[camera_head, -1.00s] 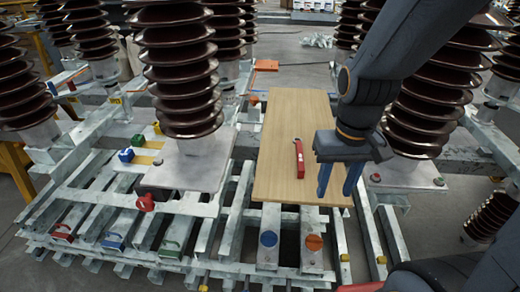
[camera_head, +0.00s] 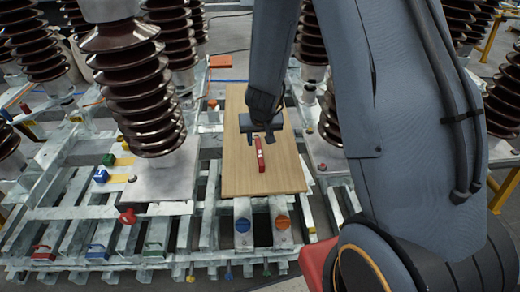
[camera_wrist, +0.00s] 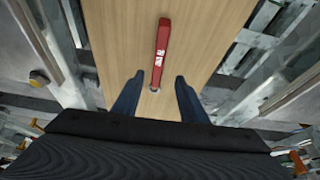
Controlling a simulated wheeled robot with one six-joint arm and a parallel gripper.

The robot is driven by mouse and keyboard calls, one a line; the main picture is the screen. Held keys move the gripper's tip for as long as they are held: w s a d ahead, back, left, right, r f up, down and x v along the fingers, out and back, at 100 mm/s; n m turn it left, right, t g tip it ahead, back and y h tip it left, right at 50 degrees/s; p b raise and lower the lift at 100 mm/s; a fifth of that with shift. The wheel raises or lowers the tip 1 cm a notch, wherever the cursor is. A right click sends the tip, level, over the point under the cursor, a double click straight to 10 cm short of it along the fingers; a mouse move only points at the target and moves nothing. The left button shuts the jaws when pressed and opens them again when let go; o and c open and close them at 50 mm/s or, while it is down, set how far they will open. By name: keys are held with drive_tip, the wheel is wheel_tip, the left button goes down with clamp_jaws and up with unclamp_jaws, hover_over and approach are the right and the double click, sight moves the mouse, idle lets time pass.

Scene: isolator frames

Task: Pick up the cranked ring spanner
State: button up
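The cranked ring spanner (camera_head: 260,156) is a narrow red tool with white marks. It lies lengthwise on the wooden board (camera_head: 240,175). In the wrist view the spanner (camera_wrist: 160,55) points away from me, and its near metal end sits between my fingertips. My gripper (camera_wrist: 158,79) is open, with one blue finger on each side of that end and nothing held. In the head view my gripper (camera_head: 262,130) is over the spanner's far part and hides some of it. I cannot tell the height gap exactly.
Brown ribbed insulators (camera_head: 140,90) stand left of the board, with others to the right and behind. Most of the board is bare.

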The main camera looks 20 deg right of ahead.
sight(259, 150)
drive_tip(key=x, duration=0.5)
drive_tip(key=b+x, duration=0.1)
drive_tip(key=x, duration=0.1)
drive_tip(key=shift+d+f, duration=0.2)
drive_tip(key=shift+d, duration=0.05)
clamp_jaws()
